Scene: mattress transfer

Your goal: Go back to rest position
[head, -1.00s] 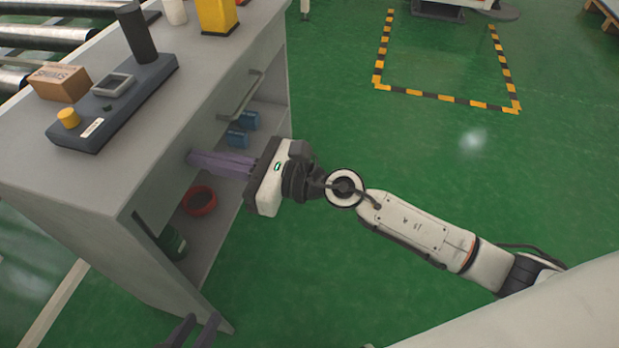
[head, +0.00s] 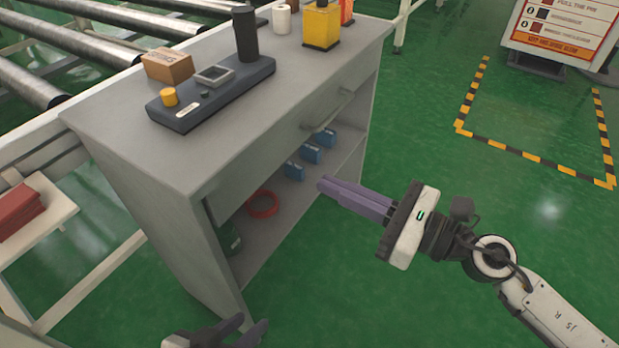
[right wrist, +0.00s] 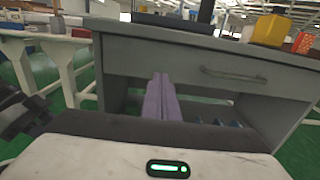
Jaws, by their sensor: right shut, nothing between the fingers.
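My right gripper (head: 322,187) has long purple fingers that lie together, shut and empty. It points left toward the open shelf side of the grey cabinet (head: 150,165), in front of the opening. In the right wrist view the shut fingers (right wrist: 160,80) stand in front of the cabinet's drawer and shelf. My left gripper (head: 250,328) shows only at the bottom edge, with two dark fingertips apart and nothing seen between them. Most of the left arm is outside the view.
The cabinet top bears a dark control box (head: 205,95), a cardboard box (head: 167,65) and a yellow container (head: 321,25). Its shelf holds a red ring (head: 263,203) and several blue boxes (head: 311,153). A roller conveyor (head: 60,55) stands behind.

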